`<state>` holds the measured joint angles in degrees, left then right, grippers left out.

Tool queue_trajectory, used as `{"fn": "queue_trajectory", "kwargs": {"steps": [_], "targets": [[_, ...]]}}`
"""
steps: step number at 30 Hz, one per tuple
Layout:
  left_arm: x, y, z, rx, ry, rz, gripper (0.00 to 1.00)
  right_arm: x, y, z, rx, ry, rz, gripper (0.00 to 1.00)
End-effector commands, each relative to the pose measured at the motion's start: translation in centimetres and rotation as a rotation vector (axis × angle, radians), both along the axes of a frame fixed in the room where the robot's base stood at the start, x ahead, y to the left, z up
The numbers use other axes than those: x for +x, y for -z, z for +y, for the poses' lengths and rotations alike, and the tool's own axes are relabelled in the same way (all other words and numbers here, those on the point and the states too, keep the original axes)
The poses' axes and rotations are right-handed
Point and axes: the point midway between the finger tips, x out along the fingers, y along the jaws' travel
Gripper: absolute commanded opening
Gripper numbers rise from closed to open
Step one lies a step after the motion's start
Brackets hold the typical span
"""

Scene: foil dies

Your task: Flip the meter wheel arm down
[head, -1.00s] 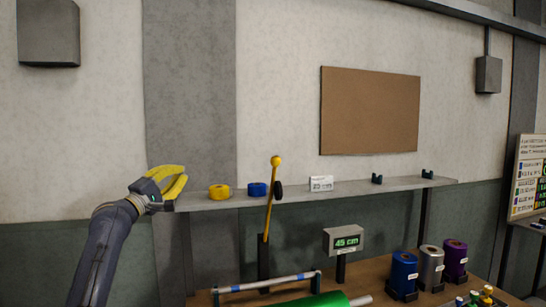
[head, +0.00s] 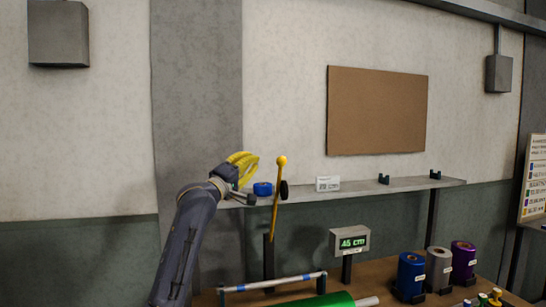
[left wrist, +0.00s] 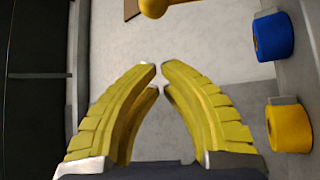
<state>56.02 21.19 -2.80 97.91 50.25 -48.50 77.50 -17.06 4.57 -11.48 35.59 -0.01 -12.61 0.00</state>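The meter wheel arm (head: 275,208) is a yellow lever standing nearly upright, leaning slightly right, with a yellow ball knob (head: 281,160) on top. A small black wheel (head: 284,190) sits on its right side. My left gripper (head: 256,158) is just left of the knob in the head view, apart from it. In the left wrist view the knob (left wrist: 155,8) shows at the top edge, beyond the fingertips. The yellow fingers (left wrist: 160,70) converge to almost touching tips with nothing between them. My right gripper is not in view.
A grey shelf (head: 350,189) runs behind the lever. A blue tape roll (head: 262,188) sits on it, close to my gripper; a yellow roll (left wrist: 289,126) shows in the left wrist view. A "45 cm" display (head: 350,241) and several foil rolls stand to the right.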

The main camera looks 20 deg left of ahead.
Motion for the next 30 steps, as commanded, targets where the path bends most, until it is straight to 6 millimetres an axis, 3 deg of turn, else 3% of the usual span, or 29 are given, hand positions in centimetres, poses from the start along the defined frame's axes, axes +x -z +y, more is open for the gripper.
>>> {"fn": "queue_trajectory", "kwargs": {"steps": [8, 24, 27, 30], "targets": [[1.7, -0.7, -0.5, -0.003, 0.001, 0.0, 0.0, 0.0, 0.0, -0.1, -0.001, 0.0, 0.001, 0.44], [8.3, -3.2, -2.4, -0.002, 0.0, 0.001, 0.0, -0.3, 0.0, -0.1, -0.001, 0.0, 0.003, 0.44], [9.1, -3.6, -2.6, -0.002, 0.001, 0.001, 0.0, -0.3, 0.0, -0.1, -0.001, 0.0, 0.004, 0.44], [8.5, -3.0, -3.2, 0.0, 0.002, 0.0, 0.0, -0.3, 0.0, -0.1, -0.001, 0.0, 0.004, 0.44]]}}
